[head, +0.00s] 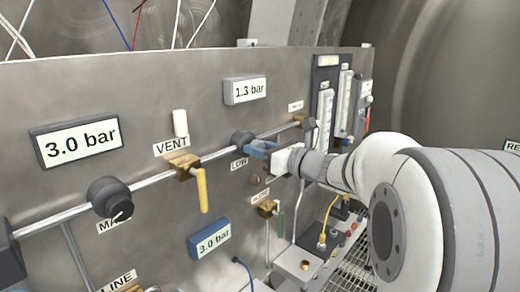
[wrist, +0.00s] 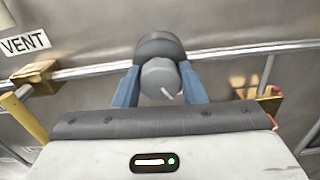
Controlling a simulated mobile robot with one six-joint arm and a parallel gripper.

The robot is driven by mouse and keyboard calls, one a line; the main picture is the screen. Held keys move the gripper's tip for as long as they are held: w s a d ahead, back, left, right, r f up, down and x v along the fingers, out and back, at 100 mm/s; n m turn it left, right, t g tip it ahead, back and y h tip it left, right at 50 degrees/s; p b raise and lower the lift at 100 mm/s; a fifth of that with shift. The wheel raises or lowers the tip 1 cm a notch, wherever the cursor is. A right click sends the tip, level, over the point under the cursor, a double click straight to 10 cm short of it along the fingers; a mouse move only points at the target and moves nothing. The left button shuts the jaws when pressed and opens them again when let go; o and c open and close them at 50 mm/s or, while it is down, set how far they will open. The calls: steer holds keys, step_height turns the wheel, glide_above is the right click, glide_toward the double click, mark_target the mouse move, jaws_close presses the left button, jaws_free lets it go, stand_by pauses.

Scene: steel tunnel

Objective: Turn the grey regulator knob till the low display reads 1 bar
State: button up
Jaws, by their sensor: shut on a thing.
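The grey regulator knob (wrist: 160,78) is on the pipe, above the LOW label (head: 239,164). My gripper (wrist: 163,88) has one blue finger on each side of the knob and is shut on it. A pale pointer mark shows on the knob's face in the wrist view. In the head view the knob (head: 242,139) is partly hidden by my gripper (head: 260,149). The low display (head: 245,90) above it reads 1.3 bar.
A display (head: 77,136) at the left reads 3.0 bar, over a black knob (head: 110,199). A blue-framed display (head: 209,239) also reads 3.0 bar. The yellow VENT lever (head: 202,190) and a green lever (head: 281,224) hang near my gripper. White gauges (head: 324,119) stand at the right.

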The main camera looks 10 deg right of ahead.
steer(key=shift+f+b, duration=0.15)
steer(key=shift+b, duration=0.25)
steer(key=shift+f+n+b, duration=0.15)
steer(key=shift+n+b, duration=0.45)
steer(key=shift+b, duration=0.4)
steer(key=shift+f+n+b, duration=0.1)
steer(key=shift+n+b, duration=0.6)
steer(key=shift+b, duration=0.5)
steer(key=n+b, duration=0.2)
steer(key=b, duration=0.1)
steer(key=shift+a+b, duration=0.1)
steer(key=shift+b, duration=0.2)
steer(key=shift+r+n+b, duration=0.2)
steer(key=shift+n+b, duration=0.4)
steer(key=shift+r, duration=0.1)
steer(key=o, duration=1)
steer(key=shift+s, duration=0.1)
